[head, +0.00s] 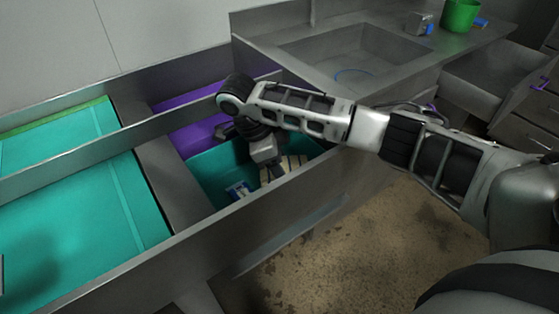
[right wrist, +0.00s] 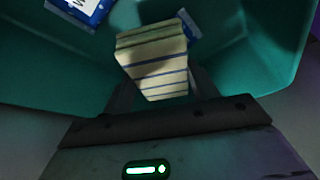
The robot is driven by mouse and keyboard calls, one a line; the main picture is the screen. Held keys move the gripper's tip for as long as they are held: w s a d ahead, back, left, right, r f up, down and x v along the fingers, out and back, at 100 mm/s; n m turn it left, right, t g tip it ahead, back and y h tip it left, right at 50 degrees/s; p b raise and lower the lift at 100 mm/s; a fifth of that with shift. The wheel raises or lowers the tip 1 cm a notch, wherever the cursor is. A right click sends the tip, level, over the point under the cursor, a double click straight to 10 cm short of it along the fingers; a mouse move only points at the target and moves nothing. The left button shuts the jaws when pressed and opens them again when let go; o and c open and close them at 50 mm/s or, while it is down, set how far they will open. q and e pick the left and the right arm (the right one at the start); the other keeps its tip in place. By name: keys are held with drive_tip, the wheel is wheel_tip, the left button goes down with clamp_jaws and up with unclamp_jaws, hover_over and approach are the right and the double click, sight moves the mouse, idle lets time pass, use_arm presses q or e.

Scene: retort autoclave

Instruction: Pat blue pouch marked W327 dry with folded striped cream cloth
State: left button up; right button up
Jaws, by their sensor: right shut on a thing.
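My right gripper (head: 268,172) reaches down into a teal bin (head: 208,168). In the right wrist view its fingers (right wrist: 160,92) are shut on the folded cream cloth (right wrist: 155,60) with dark stripes; the cloth also shows in the head view (head: 296,163). A blue and white pouch (right wrist: 84,8) lies in the bin at the upper left of the right wrist view, apart from the cloth. Part of a "W" shows on its label; the rest is cut off. A blue and white pouch also shows in the head view (head: 238,190). My left gripper is not in view.
Another blue and white item (right wrist: 188,22) is partly hidden behind the cloth. A purple bin (head: 180,140) lies behind the teal one, and a metal rim (head: 250,208) runs in front. A sink (head: 350,50) and a green bucket (head: 460,15) are farther back.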

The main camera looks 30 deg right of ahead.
drive_tip(key=shift+f, duration=0.55)
idle(1.1)
drive_tip(key=shift+r, duration=0.1)
drive_tip(key=shift+r, duration=3.45)
drive_tip(key=shift+f, duration=0.15)
drive_tip(key=shift+w+a+f+b, duration=0.15)
drive_tip(key=shift+w+f, duration=0.25)
drive_tip(key=shift+f, duration=0.55)
drive_tip(key=shift+w+d+f+b, duration=0.1)
drive_tip(key=shift+w+f, duration=0.25)
drive_tip(key=shift+f, duration=0.6)
drive_tip(key=shift+w+a+f+b, duration=0.15)
drive_tip(key=shift+w+f, duration=0.25)
drive_tip(key=shift+f, duration=0.55)
drive_tip(key=shift+f, duration=0.55)
